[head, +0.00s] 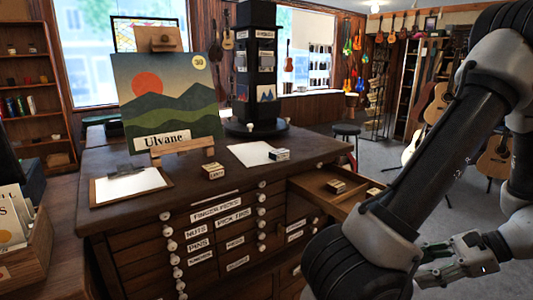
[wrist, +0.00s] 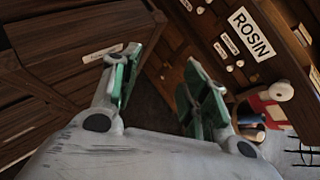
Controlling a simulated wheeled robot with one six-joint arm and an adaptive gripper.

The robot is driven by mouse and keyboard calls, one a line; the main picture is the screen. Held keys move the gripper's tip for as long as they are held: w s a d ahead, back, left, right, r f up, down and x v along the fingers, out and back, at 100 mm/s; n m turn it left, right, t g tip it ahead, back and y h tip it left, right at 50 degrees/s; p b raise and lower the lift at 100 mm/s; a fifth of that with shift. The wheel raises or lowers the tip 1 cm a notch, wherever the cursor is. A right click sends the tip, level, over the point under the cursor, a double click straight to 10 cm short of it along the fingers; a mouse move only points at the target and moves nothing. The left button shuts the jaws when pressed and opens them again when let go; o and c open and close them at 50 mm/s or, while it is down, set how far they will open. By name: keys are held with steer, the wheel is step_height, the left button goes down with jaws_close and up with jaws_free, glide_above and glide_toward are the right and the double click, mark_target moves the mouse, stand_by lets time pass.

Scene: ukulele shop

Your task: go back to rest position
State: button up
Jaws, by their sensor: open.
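My gripper (head: 450,262) is at the lower right in the head view, beside the wooden drawer cabinet (head: 130,218) and below my arm. In the wrist view its two green-padded fingers (wrist: 163,78) are spread apart with nothing between them. Past the fingers, the wrist view shows dark wooden drawer fronts and a drawer label reading ROSIN (wrist: 251,33). My arm covers part of the right side of the head view.
An open drawer (head: 312,184) juts from the cabinet's right, holding small boxes (head: 336,186). On top are a clipboard (head: 128,186), a landscape picture (head: 170,97), small boxes (head: 213,171) and a dark display tower (head: 257,65). Guitars (head: 495,157) stand at right.

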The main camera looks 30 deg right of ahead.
steer(key=w+a+r+n+g+h, duration=0.35)
steer(key=w+r+n, duration=0.3)
steer(key=n, duration=0.25)
steer(key=w+a+r+n+g+h, duration=0.2)
steer(key=w+a+r+n+g, duration=0.1)
steer(key=w+r+n+g, duration=0.35)
steer(key=w+a+r+n+t, duration=0.3)
steer(key=a+n, duration=0.2)
steer(key=a, duration=0.2)
steer(key=w+a+r+n+t+h, duration=0.1)
steer(key=w+a+r+n+t, duration=0.1)
steer(key=w+a+r+n, duration=0.2)
steer(key=a+n, duration=0.2)
steer(key=shift+w+a+t, duration=0.2)
steer(key=shift+a+t, duration=0.2)
steer(key=shift+r, duration=0.1)
